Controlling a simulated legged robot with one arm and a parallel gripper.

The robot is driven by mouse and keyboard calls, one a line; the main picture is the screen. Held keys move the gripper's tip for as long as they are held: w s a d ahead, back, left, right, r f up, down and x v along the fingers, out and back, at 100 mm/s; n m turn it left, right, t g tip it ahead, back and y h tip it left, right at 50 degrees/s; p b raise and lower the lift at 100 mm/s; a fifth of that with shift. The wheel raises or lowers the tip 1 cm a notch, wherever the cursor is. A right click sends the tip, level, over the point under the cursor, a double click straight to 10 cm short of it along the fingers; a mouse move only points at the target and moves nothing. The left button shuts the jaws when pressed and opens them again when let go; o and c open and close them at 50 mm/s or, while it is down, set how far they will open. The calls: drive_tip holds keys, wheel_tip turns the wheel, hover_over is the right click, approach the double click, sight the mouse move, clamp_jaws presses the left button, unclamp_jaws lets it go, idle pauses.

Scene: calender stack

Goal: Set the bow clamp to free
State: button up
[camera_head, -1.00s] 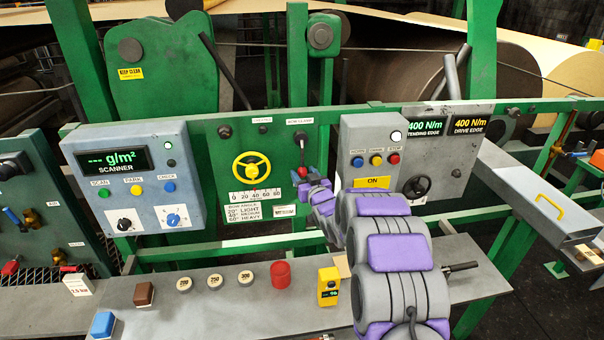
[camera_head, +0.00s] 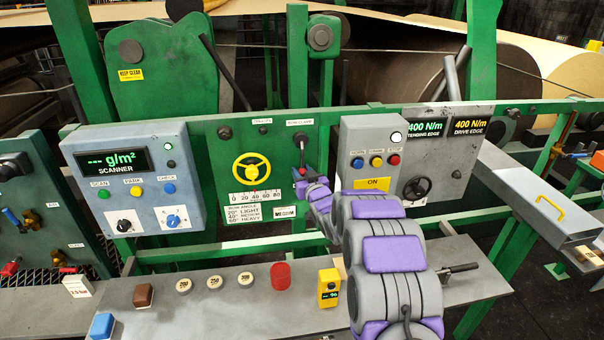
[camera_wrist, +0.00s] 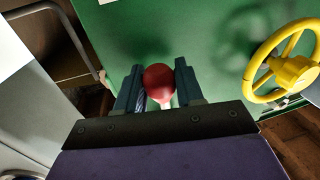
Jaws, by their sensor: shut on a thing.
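The lever points about straight down in the head view. My gripper (camera_wrist: 160,72) has the red knob between its two fingers in the wrist view and is shut on it. In the head view my gripper (camera_head: 305,181) is at the lever's lower end and partly hides the knob. I cannot read any position marks for the clamp.
The yellow handwheel (camera_head: 252,168) is just left of the lever, above an angle scale (camera_head: 257,198). A grey button box (camera_head: 374,155) is close on the right. The shelf below carries a red cup (camera_head: 281,275) and a yellow device (camera_head: 329,287).

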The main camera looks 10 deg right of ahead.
clamp_jaws()
drive_tip(key=shift+d, duration=0.1)
drive_tip(key=d+n, duration=0.2)
drive_tip(key=d+r+n, duration=0.1)
drive_tip(key=d+n, duration=0.1)
drive_tip(key=shift+g, duration=0.3)
drive_tip(key=shift+d+r+n+g+h, duration=0.25)
drive_tip(key=shift+d+r+n, duration=0.35)
drive_tip(key=shift+d+n, duration=0.4)
drive_tip(key=shift+d+r+n+g+h, duration=0.15)
drive_tip(key=shift+d+r+n+h, duration=0.2)
drive_tip(key=shift+d+r+n, duration=0.6)
drive_tip(key=shift+a+f+n, duration=0.25)
drive_tip(key=shift+f, duration=0.1)
drive_tip(key=o, duration=0.8)
unclamp_jaws()
drive_tip(key=shift+c, duration=0.2)
